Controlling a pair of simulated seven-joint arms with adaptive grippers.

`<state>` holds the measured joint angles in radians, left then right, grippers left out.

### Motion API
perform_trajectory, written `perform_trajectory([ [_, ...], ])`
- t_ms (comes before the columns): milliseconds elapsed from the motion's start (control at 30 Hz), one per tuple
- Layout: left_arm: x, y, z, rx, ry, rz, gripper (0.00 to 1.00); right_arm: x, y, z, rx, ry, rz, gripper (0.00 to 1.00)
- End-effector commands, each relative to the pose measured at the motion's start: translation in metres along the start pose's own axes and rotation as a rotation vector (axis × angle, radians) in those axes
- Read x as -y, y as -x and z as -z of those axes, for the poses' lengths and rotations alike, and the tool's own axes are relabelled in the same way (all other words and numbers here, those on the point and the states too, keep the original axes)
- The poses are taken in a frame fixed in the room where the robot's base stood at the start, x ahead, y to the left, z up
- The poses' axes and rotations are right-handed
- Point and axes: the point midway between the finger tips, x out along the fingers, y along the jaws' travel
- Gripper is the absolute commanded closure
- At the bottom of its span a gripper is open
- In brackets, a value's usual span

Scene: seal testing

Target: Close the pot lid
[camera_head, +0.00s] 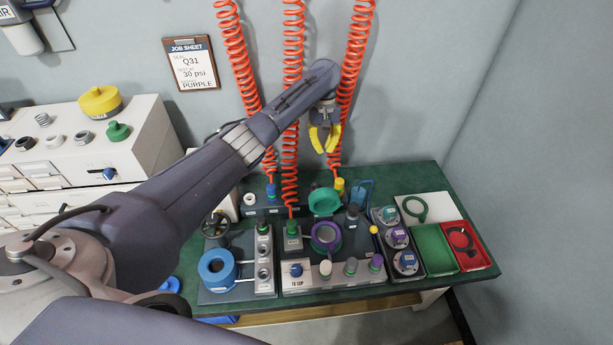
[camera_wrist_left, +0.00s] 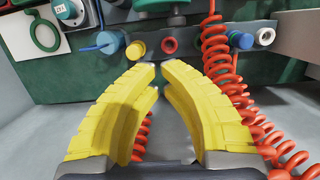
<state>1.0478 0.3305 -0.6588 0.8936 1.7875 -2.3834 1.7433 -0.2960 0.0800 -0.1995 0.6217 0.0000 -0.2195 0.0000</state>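The pot is likely the dark unit with a purple ring (camera_head: 326,238) at the middle of the green bench. A teal-green round lid (camera_head: 324,201) stands raised behind the ring, apart from it. My left gripper (camera_head: 325,151) hangs above and behind the lid, in front of the wall, with nothing between its yellow fingers. In the left wrist view the fingers (camera_wrist_left: 158,68) bow apart at the base and their tips come close together; how far they are open is unclear. The pot is not clear in that view. My right gripper is not in view.
Red coiled hoses (camera_head: 290,120) hang close beside my left gripper. Blue ring (camera_head: 217,269) and valves stand left of the pot. Gauges (camera_head: 398,237), a green tray (camera_head: 432,250) and a red tray (camera_head: 468,246) are at right. A white cabinet (camera_head: 75,150) stands at left.

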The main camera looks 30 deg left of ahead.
Motion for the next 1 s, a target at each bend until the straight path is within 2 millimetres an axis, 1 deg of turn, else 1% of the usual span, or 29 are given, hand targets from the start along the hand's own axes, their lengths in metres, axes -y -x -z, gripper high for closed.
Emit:
perform_trajectory([
  [67,0.001,0.0,0.0,0.002,0.004,0.003,1.0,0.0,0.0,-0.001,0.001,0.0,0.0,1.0],
  [167,0.002,-0.007,0.0,0.004,0.007,0.004,1.0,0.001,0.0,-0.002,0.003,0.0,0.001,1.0],
  [267,0.002,-0.021,0.0,0.004,0.007,0.005,1.0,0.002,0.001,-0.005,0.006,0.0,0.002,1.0],
  [400,0.002,-0.046,0.0,0.005,0.007,0.004,1.0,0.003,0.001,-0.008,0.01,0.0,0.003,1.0],
  [733,0.003,-0.097,0.0,0.003,0.007,0.005,1.0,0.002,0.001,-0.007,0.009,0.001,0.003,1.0],
  [1000,0.002,-0.101,-0.019,0.0,0.003,0.002,1.0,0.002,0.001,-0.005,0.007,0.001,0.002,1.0],
])
